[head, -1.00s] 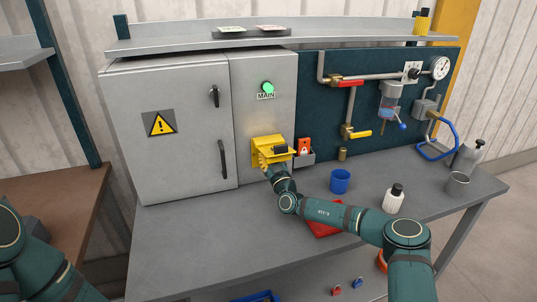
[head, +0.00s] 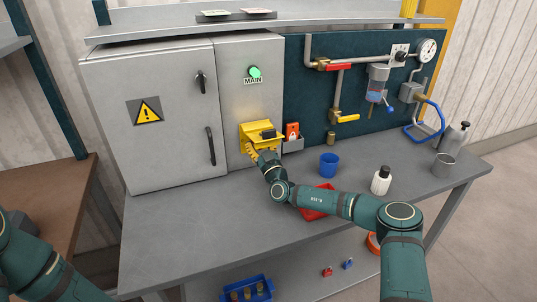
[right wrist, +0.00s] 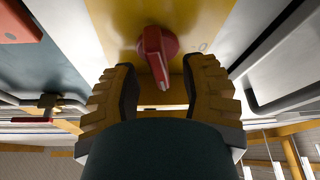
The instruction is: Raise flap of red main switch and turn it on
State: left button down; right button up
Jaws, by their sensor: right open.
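The yellow main switch housing (head: 258,128) is on the narrow cabinet door, below the green lamp (head: 254,72) and MAIN label. Its yellow flap seems to jut outward, but my gripper and wrist partly cover it in the head view. My right gripper (head: 253,150) is open at the housing. In the right wrist view, the red switch knob (right wrist: 156,55) is uncovered on its yellow plate, between and just beyond the open fingers (right wrist: 159,77). Its handle points down and slightly right there. I cannot tell whether the fingers touch it. My left gripper is out of view; only its arm shows.
A small grey bin (head: 293,145) with a red item is right of the housing. A red tray (head: 315,213) lies under my right arm. A blue cup (head: 329,163) and white bottle (head: 381,181) stand farther right. The bench's front left (head: 190,225) is clear.

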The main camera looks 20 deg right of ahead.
jog(key=s+d, duration=0.1)
jog(key=s, duration=1)
jog(key=shift+s+d, duration=0.3)
jog(key=shift+s, duration=0.05)
